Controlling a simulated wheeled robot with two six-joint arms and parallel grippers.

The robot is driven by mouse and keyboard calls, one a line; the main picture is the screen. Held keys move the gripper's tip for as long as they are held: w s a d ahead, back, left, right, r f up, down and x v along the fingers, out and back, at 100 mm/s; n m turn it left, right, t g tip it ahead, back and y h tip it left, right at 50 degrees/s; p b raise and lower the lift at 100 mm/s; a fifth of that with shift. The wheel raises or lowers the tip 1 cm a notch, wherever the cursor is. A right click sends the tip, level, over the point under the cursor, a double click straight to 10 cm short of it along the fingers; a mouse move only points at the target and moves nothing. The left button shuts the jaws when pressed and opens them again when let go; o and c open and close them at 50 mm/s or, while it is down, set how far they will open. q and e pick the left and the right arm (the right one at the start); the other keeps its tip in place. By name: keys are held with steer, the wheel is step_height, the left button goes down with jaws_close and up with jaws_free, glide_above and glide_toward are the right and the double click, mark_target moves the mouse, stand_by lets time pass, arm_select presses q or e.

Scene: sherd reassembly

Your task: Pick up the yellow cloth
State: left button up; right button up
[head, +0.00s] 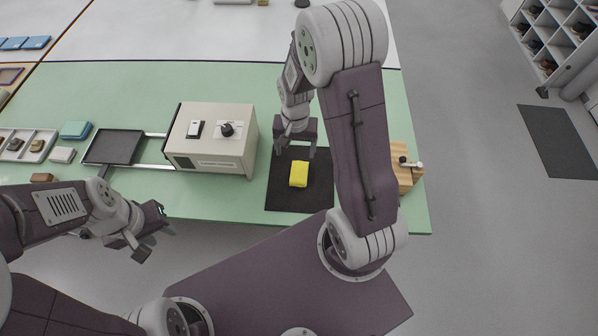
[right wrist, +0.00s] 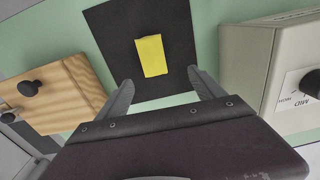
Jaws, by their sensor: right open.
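The yellow cloth (head: 300,174) is a small folded block lying on a black mat (head: 285,199) on the green table. It also shows in the right wrist view (right wrist: 152,56), near the middle of the mat. My right gripper (head: 294,151) is open and empty, above the far part of the mat, with the cloth just beyond its fingertips. In the right wrist view its two fingers (right wrist: 162,88) are spread wide with the cloth ahead between them. My left gripper (head: 150,232) is off the table's front edge at the left, far from the cloth; its jaw opening is unclear.
A beige box (head: 243,160) with a knob stands left of the mat, with a dark tray (head: 114,147) on rails beside it. A wooden board (head: 407,181) with a black knob lies right of the mat. Trays of sherds (head: 24,157) lie at the far left.

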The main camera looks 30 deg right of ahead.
mark_target(299, 172)
steer(key=f, duration=0.2)
steer(key=s+f, duration=0.1)
steer(key=f, duration=0.1)
steer(key=shift+s+d+f, duration=0.2)
steer(key=shift+f, duration=0.1)
steer(key=shift+w+f, duration=0.1)
steer(key=shift+f, duration=0.05)
steer(key=f, duration=0.4)
steer(key=shift+s+f, duration=0.3)
steer(key=shift+s, duration=0.05)
steer(key=shift+w+f, duration=0.15)
steer(key=shift+f, duration=0.15)
steer(key=c, duration=1.6)
steer(key=shift+o, duration=0.2)
step_height(299, 172, up, 4)
steer(key=shift+r, duration=0.15)
steer(key=s+d+r, duration=0.5)
steer(key=s+r, duration=0.1)
steer(key=s, duration=0.4)
steer(key=shift+s+d+r, duration=0.2)
steer(key=shift+s+r, duration=0.1)
steer(key=shift+r, duration=0.1)
